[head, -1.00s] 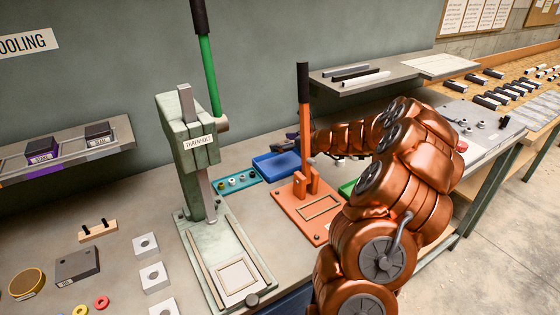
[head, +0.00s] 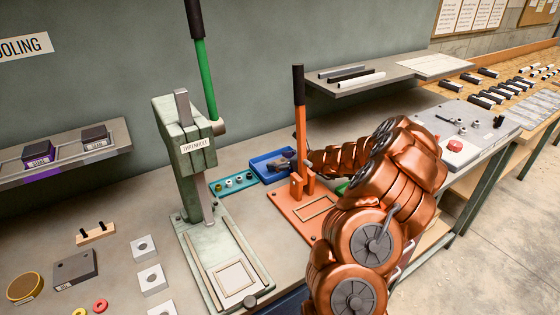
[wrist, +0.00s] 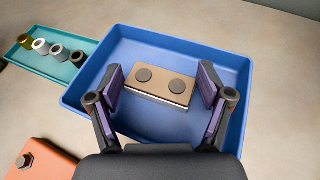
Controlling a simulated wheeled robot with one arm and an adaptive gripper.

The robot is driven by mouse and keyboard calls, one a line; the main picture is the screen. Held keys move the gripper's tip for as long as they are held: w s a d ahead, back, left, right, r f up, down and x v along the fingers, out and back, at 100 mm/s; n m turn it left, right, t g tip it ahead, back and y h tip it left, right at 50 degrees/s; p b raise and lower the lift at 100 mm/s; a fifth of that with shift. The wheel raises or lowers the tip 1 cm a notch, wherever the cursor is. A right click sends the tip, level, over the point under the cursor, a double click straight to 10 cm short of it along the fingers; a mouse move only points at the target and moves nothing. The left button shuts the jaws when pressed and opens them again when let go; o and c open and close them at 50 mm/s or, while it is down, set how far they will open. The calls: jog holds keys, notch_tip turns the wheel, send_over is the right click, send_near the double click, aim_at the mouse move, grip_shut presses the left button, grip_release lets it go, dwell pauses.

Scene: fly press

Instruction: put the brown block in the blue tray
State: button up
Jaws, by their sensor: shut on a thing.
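The brown block (wrist: 160,88) shows in the wrist view, with two dark round discs on its top and a pale lower edge. It is between the two purple-padded fingers of my gripper (wrist: 160,92), which is shut on it. The block is within the outline of the blue tray (wrist: 228,128). I cannot tell whether it touches the tray floor. In the head view my gripper (head: 283,165) is down at the blue tray (head: 262,177), behind the orange press, and the block is hidden there.
A teal tray (wrist: 28,58) with several small round parts lies left of the blue tray. The orange press (head: 305,208) stands in front of it, and the green press (head: 190,150) stands to the left. A shelf (head: 340,85) is behind on the right.

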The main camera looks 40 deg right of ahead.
jog(key=o, duration=1.2)
jog(key=shift+o, duration=0.2)
jog(key=shift+r, duration=0.1)
jog(key=shift+b+v, duration=0.65)
jog(key=shift+v, duration=3.1)
